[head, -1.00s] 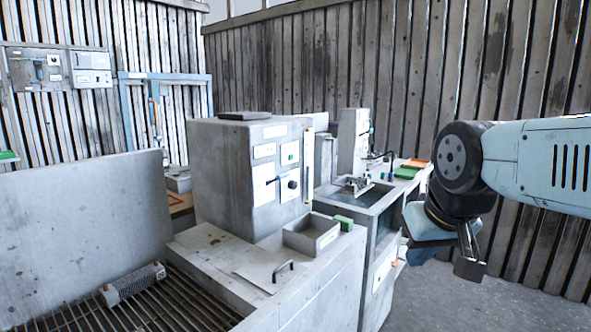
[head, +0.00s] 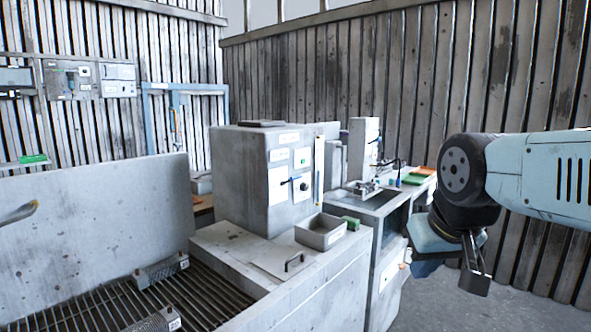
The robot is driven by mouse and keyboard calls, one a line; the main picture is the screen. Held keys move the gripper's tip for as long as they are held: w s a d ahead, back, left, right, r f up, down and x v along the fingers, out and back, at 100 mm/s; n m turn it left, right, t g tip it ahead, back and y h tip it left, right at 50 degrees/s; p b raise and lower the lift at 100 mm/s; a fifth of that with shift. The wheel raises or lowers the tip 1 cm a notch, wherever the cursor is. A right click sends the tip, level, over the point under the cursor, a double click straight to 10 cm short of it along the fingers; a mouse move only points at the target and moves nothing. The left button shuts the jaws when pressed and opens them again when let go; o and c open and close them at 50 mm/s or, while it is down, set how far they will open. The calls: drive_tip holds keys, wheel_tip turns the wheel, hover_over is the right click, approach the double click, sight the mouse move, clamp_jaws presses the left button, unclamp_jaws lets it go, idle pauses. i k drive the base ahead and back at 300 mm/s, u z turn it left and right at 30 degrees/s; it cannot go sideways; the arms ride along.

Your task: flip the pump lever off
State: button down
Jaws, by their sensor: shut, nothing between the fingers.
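I cannot tell for sure which part is the pump lever. A small dark lever (head: 289,181) sticks out from a white plate on the front of the grey cabinet (head: 240,175), left of a round black knob (head: 304,187). Wall boxes at the far left (head: 68,80) carry small controls too fine to make out. My gripper (head: 476,284) hangs at the right, pointing down, shut and empty. It is well apart from the cabinet and the wall boxes.
A grey open tray (head: 320,232) and a cover with a black handle (head: 283,262) lie on the bench before the cabinet. A slatted grate (head: 195,300) with grey blocks is at lower left. A blue frame (head: 186,88) stands at the back wall. Floor (head: 520,300) is clear at lower right.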

sight(297, 176)
drive_tip(key=u, duration=0.1)
drive_tip(key=i, duration=0.95)
drive_tip(key=z, duration=0.1)
